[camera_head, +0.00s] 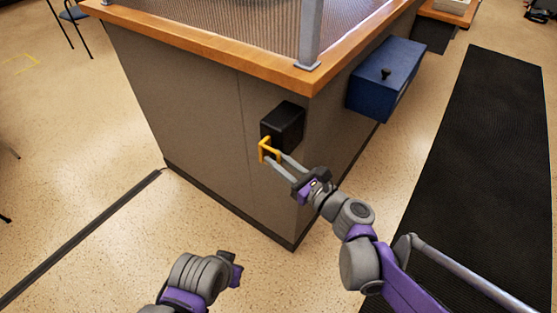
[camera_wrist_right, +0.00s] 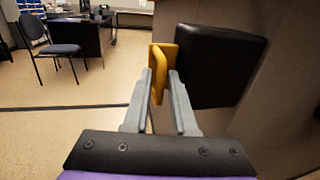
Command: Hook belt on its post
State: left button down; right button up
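A black belt housing (camera_head: 284,125) is fixed to the side of the grey counter, near its corner. A yellow belt end with a handle loop (camera_head: 265,150) sits at the housing's left side; it also shows in the right wrist view (camera_wrist_right: 160,60). My right gripper (camera_head: 279,162) has its fingers on either side of the yellow loop, with a small gap between them, and appears open. No stretched belt shows, and I cannot identify a receiving post. My left gripper (camera_head: 236,269) is low in the head view, away from the counter; its fingers are not clear.
The counter has a wooden top edge (camera_head: 215,48) and a grey upright (camera_head: 311,35). A blue box (camera_head: 385,78) hangs on its right side. A black mat (camera_head: 480,170) lies at right. A dark strip (camera_head: 85,235) crosses the floor at left. A chair (camera_wrist_right: 52,45) stands beyond.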

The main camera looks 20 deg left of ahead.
grip_shut()
dwell(1.4)
